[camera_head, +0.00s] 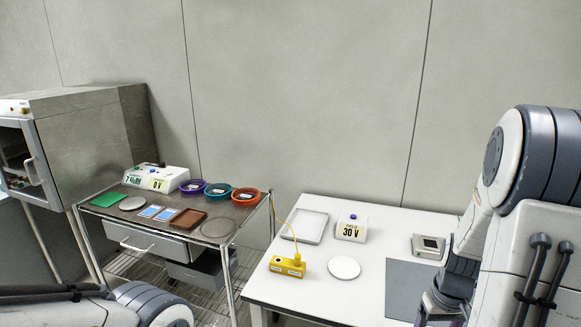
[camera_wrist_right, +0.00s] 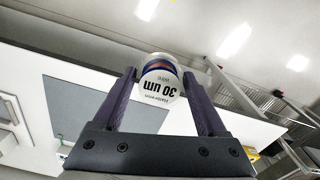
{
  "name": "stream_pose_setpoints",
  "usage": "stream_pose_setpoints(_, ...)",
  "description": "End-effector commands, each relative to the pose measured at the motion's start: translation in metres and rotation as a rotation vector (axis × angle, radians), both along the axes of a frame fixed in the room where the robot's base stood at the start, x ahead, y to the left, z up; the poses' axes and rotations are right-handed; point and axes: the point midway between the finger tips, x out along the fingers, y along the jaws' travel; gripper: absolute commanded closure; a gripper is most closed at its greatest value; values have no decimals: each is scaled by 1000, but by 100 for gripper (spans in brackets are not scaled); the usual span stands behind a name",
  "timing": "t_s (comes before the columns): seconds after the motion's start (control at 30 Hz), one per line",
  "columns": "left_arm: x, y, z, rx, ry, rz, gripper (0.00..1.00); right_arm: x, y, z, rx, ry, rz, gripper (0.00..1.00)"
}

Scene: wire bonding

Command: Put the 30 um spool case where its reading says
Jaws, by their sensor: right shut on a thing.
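The 30 um spool case (camera_wrist_right: 156,88) is a white round case with a printed label, upside down in the right wrist view. My right gripper (camera_wrist_right: 158,76) is shut on it, a finger on each side. In the head view my right arm covers the right side, and the case cannot be made out there. A white meter (camera_head: 351,228) on the white table reads 30 V. A white instrument (camera_head: 156,178) on the cart shows a reading that looks like 7 %RH, and 0 V. My left gripper is out of view.
The cart top has purple (camera_head: 193,187), teal (camera_head: 218,190) and orange (camera_head: 245,196) round dishes, a green mat (camera_head: 109,200) and a brown tray (camera_head: 188,218). The white table has a metal tray (camera_head: 306,226), yellow block (camera_head: 288,267), white disc (camera_head: 344,268), grey mat (camera_head: 408,285) and small device (camera_head: 428,246).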

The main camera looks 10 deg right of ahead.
Motion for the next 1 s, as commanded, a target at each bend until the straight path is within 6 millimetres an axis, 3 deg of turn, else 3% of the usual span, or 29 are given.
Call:
stream_pose_setpoints(0.27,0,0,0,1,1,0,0,43,47,-29,2,3,91,81)
stream_pose_setpoints(0.5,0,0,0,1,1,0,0,84,129,-73,2,6,211,81)
stream_pose_setpoints(0.7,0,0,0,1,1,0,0,95,184,-100,1,3,278,81)
stream_pose_setpoints(0.83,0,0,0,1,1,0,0,96,200,-108,0,1,296,81)
stream_pose_setpoints(1.0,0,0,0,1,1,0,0,97,203,-110,0,0,298,81)
